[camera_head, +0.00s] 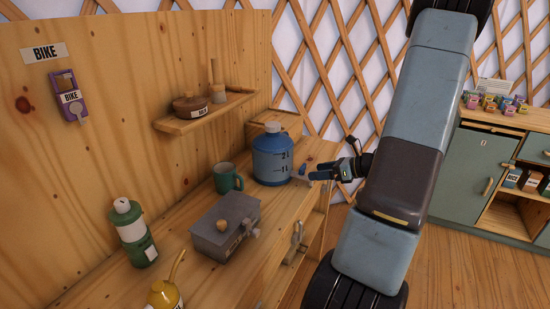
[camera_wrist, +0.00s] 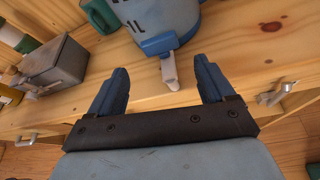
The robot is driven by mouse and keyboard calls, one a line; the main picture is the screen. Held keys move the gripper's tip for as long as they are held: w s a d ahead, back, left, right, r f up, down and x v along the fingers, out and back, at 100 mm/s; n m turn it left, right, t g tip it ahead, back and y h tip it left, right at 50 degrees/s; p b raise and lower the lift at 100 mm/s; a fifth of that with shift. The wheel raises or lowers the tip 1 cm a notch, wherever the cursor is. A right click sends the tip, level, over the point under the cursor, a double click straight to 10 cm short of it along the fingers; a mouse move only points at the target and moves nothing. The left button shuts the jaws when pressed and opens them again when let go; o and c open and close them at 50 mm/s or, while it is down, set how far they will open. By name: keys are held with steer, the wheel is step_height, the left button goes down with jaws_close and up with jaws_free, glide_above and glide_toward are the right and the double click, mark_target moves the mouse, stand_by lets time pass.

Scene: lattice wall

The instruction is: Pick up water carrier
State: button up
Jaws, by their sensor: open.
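The water carrier (camera_head: 272,157) is a blue jug with a grey cap, level marks and a small tap low on its side. It stands upright on the wooden workbench. My gripper (camera_head: 308,174) is just right of it, at about the height of its lower part. In the wrist view, the carrier's lower part (camera_wrist: 162,22) and pale tap (camera_wrist: 170,72) lie ahead of my gripper (camera_wrist: 161,78). The two blue fingers are apart, with the tap between and beyond them, and they hold nothing. The carrier's top is cut off in the wrist view.
A green mug (camera_head: 228,179) stands close left of the carrier. A grey box (camera_head: 225,228), a green lantern-like bottle (camera_head: 133,234) and a yellow can (camera_head: 164,296) stand nearer on the bench. A shelf (camera_head: 205,110) with a pot is above. A green cabinet (camera_head: 483,168) stands at right.

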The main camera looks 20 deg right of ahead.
mark_target(298, 174)
steer(key=x, duration=0.9)
steer(key=shift+w+d, duration=0.1)
steer(key=shift+d, duration=0.05)
jaws_close()
stand_by(0.6)
